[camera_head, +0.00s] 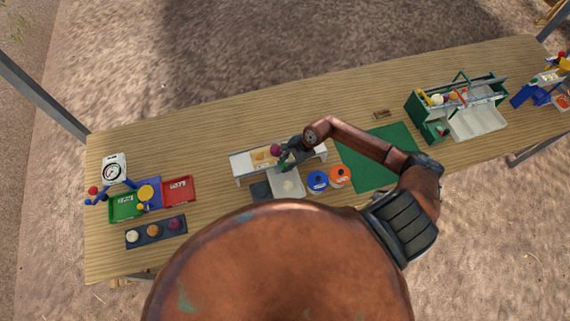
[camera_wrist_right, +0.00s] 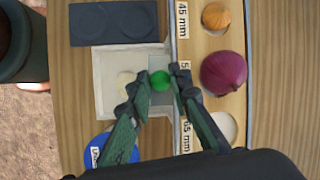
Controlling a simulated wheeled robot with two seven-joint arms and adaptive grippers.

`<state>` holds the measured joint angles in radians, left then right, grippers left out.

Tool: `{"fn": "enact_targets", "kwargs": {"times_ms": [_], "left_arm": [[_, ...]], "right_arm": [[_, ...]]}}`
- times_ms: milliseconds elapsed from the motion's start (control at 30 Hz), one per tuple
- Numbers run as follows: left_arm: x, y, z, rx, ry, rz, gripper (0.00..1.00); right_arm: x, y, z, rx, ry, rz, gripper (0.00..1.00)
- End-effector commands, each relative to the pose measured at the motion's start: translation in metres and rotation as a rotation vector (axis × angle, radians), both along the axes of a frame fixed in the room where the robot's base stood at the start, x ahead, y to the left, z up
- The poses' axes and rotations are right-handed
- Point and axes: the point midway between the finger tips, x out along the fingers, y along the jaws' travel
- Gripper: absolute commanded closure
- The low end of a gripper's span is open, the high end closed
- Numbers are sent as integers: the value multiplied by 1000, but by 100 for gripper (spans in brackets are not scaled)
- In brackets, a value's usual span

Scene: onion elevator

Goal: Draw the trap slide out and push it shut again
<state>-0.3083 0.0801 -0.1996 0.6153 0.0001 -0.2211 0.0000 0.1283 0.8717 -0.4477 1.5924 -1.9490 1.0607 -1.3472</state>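The trap slide's green knob (camera_wrist_right: 159,81) shows at the middle of the wrist view. A pale grey plate (camera_wrist_right: 158,112) shows beside it, over the white tray. My right gripper (camera_wrist_right: 160,78) has one fingertip on each side of the knob, and the knob fills the gap; it looks shut on it. The white elevator board (camera_wrist_right: 187,148) with size labels runs alongside. It holds an orange onion (camera_wrist_right: 216,17), a red onion (camera_wrist_right: 223,73) and a pale onion (camera_wrist_right: 225,127). In the head view my right gripper (camera_head: 287,156) partly covers the board (camera_head: 240,165). My left gripper is not in view.
A white tray (camera_wrist_right: 105,95) lies beside the board, with a dark block (camera_wrist_right: 115,22) next to it. Blue (camera_head: 317,181) and orange (camera_head: 340,176) tubs stand close to the right. A green mat (camera_head: 365,175) and a green toolbox (camera_head: 432,128) are further right; a scale (camera_head: 114,170) is left.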

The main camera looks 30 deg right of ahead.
Motion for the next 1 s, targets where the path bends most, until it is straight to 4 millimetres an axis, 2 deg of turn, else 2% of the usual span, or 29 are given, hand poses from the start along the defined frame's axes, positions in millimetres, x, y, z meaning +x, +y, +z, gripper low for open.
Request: {"fn": "enact_targets", "kwargs": {"times_ms": [233, 500, 1000], "left_arm": [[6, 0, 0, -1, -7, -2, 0], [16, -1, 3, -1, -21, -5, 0], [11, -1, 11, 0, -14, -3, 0]], "right_arm": [[0, 0, 0, 0, 0, 0, 100], [-4, 0, 0, -1, 2, 1, 100], [-32, 7, 0, -1, 3, 0, 100]]}}
